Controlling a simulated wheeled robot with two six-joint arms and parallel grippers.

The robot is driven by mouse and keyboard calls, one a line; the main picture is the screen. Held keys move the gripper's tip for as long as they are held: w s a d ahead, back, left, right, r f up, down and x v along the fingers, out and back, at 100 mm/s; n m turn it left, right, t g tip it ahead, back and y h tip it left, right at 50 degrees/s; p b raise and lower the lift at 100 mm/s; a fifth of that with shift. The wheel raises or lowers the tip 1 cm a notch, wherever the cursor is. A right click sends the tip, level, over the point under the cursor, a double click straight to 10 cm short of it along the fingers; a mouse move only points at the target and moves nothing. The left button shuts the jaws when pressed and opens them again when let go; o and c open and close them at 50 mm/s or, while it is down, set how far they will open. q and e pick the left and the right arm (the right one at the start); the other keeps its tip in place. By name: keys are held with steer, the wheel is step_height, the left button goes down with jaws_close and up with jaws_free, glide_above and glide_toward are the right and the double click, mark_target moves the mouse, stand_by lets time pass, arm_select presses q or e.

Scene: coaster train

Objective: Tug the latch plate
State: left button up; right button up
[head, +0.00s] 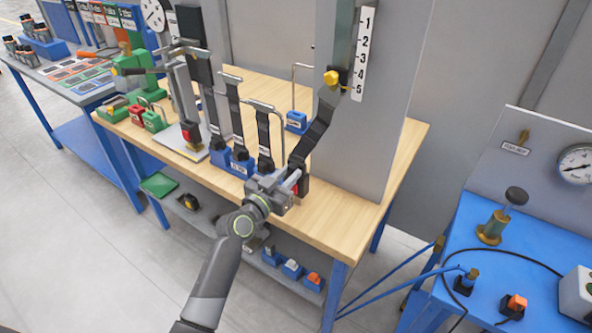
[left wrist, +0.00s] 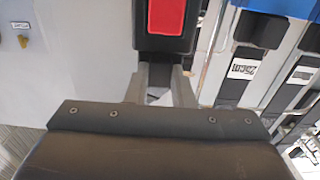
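A black belt strap (head: 318,128) runs from a yellow-knobbed guide on the grey panel down to a black buckle with a red face, low at the table's front edge. My left gripper (head: 290,186) is at this lower end of the strap. In the left wrist view the red-faced black buckle (left wrist: 166,18) is right ahead of the two finger ends (left wrist: 160,78). The fingers stand a little apart with something dark between them; their grip is unclear. The latch plate cannot be made out separately. My right gripper is in neither view.
Several other black straps stand in a blue holder (head: 238,162) left of my gripper. The grey panel (head: 378,105) with a 1–5 scale rises behind. A blue table (head: 540,262) with a gauge stands at right. A lower shelf holds small blue blocks (head: 292,268).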

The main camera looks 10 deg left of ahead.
arm_select(q)
jaws_close()
steer(key=shift+r, duration=0.3)
steer(key=o, duration=0.6)
jaws_free()
steer(key=shift+f, duration=0.1)
steer(key=shift+s, duration=0.1)
